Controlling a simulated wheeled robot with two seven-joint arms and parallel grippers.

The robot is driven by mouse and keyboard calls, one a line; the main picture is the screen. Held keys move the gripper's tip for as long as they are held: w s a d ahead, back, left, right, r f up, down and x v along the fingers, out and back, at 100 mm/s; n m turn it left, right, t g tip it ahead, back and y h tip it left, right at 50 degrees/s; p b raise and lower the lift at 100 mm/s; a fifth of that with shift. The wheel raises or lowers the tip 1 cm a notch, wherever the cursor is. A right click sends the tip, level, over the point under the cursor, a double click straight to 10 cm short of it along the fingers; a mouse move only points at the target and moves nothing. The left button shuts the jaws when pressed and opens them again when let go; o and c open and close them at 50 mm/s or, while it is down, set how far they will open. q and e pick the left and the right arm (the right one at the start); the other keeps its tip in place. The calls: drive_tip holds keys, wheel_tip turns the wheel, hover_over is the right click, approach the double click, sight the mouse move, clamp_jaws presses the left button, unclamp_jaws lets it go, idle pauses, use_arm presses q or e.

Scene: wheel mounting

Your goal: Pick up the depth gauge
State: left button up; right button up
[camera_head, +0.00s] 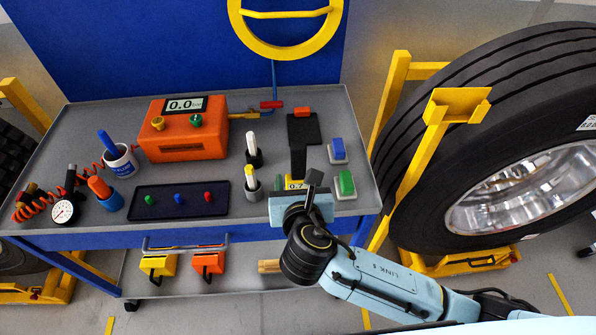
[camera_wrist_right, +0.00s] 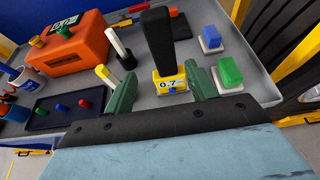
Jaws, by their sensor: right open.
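The depth gauge (camera_head: 296,184) has a yellow body with a small display reading 0.7 and a tall black upper part. It stands near the front right of the grey cart top, partly hidden by my right gripper in the head view. In the right wrist view the gauge (camera_wrist_right: 171,84) shows its display and a blue button. My right gripper (camera_head: 314,186) is open at the near side of the gauge. In the wrist view its two green fingers (camera_wrist_right: 162,90) lie on either side of the yellow body, with gaps visible. My left gripper is out of view.
Close left of the gauge stand a yellow-tipped marker in a grey holder (camera_head: 251,184) and a white one (camera_head: 253,150). Green (camera_head: 345,184) and blue (camera_head: 338,150) blocks sit close right. A dark tray (camera_head: 165,205) lies left. A large wheel (camera_head: 480,110) stands beyond the cart's right edge.

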sight(299, 170)
drive_tip(key=x, duration=0.3)
drive_tip(key=shift+w+f, duration=0.2)
drive_tip(key=shift+w, duration=0.1)
drive_tip(key=x, duration=0.1)
drive_tip(key=b+x, duration=0.1)
drive_tip(key=x, duration=0.3)
drive_tip(key=shift+s+d+f+b, duration=0.1)
drive_tip(key=shift+d+b, duration=0.25)
drive_tip(key=shift+b, duration=0.05)
drive_tip(key=shift+w+f, duration=0.1)
drive_tip(key=shift+w, duration=0.2)
drive_tip(key=shift+c, duration=0.3)
drive_tip(key=c, duration=1.1)
drive_tip(key=shift+o, duration=0.2)
wheel_tip(299, 170, up, 10)
drive_tip(key=p, duration=0.3)
drive_tip(key=shift+f+b, duration=1.65)
drive_tip(key=shift+f, duration=3.1)
